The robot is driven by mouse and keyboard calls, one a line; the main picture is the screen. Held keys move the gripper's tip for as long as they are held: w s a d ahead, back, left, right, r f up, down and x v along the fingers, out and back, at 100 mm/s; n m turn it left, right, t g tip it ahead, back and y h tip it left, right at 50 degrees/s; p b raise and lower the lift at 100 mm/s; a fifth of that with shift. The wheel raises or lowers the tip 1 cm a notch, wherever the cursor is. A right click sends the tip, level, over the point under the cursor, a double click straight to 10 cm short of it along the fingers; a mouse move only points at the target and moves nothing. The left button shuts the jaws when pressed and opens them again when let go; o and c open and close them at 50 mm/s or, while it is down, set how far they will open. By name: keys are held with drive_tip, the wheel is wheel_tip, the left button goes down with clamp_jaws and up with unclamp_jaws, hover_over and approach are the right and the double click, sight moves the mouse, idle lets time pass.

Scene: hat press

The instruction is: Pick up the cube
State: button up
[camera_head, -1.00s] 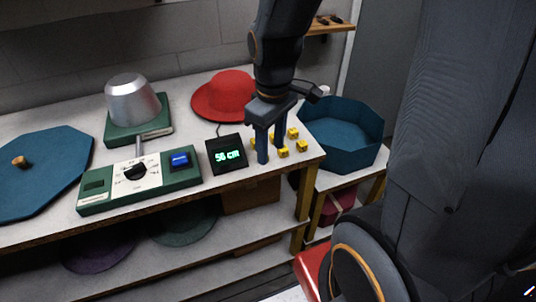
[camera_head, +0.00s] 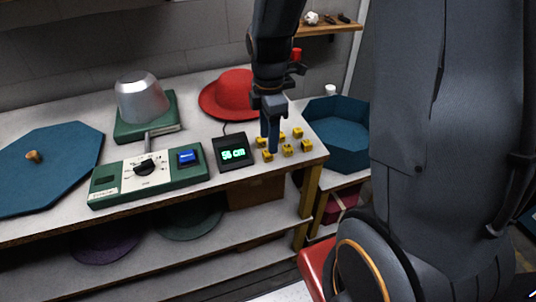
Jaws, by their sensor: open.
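Several small yellow cubes (camera_head: 287,150) lie on the right end of the white table, to the right of the black display. The task does not say which one is meant. My gripper (camera_head: 270,148) points down among them, with its fingers seen nearly edge-on. It is open. One yellow cube (camera_head: 267,156) sits just left of the fingertips, and another (camera_head: 306,145) lies to the right, clear of them. The fingers and arm hide part of the group. I cannot tell whether a cube is between the fingers.
A black display reading 56 cm (camera_head: 232,152) stands left of the cubes. A red hat (camera_head: 229,94) lies behind. A green control panel (camera_head: 150,176), a silver hat form (camera_head: 142,98) and a blue octagonal lid (camera_head: 50,165) are further left. A blue octagonal bin (camera_head: 338,135) stands to the right.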

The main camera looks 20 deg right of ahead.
sight(268, 155)
drive_tip(key=shift+s+a+f+p, duration=0.15)
drive_tip(key=shift+f+p, duration=0.45)
drive_tip(key=shift+f, duration=1.6)
clamp_jaws()
drive_tip(key=shift+r, duration=0.1)
